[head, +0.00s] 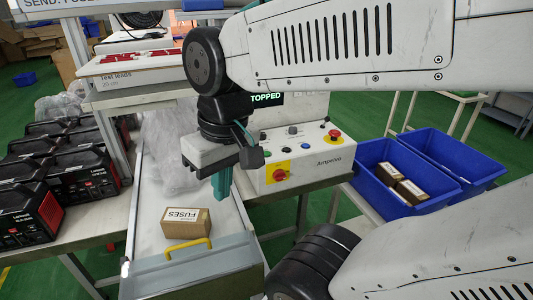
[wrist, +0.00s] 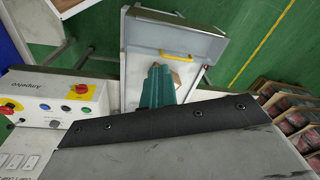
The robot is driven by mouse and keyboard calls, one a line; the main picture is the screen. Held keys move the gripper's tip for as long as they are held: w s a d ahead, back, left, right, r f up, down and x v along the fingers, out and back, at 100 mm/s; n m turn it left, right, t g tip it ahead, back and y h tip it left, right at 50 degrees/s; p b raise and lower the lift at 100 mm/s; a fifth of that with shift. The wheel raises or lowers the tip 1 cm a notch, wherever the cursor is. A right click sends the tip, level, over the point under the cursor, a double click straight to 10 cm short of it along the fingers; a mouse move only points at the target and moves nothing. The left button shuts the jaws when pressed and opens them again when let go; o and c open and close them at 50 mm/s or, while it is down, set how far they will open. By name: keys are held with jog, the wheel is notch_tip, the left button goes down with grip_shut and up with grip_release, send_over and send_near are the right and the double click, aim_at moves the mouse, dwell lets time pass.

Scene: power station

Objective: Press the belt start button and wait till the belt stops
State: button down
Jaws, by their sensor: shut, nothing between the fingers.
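I cannot read which is the start button. Above it, a display (head: 267,98) shows "TOPPED" in green, its start hidden by my arm. My gripper (head: 222,188), with teal fingers, is shut and empty above the belt, left of the box. The box also shows at left in the wrist view (wrist: 40,90). The belt (head: 150,215) carries a FUSES carton (head: 186,222).
A yellow handle (head: 188,246) sits at the belt's near end. Black red-sided units (head: 75,150) stand on the left bench. Blue bins (head: 375,190) on the right hold cartons. A test leads tray (head: 135,68) and clear plastic bags (head: 168,150) are behind.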

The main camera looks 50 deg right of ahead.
jog(key=w+d+m+t+y, duration=0.1)
jog(key=w+d+m+y, duration=0.3)
jog(key=w+m, duration=0.5)
jog(key=m+t+h, duration=0.3)
jog(key=m+t, duration=0.4)
jog(key=m, duration=0.8)
send_over(270, 153)
notch_tip(270, 153, down, 6)
jog(key=shift+a+f, duration=0.15)
jog(key=shift+f, duration=4.35)
jog(key=shift+f, duration=0.4)
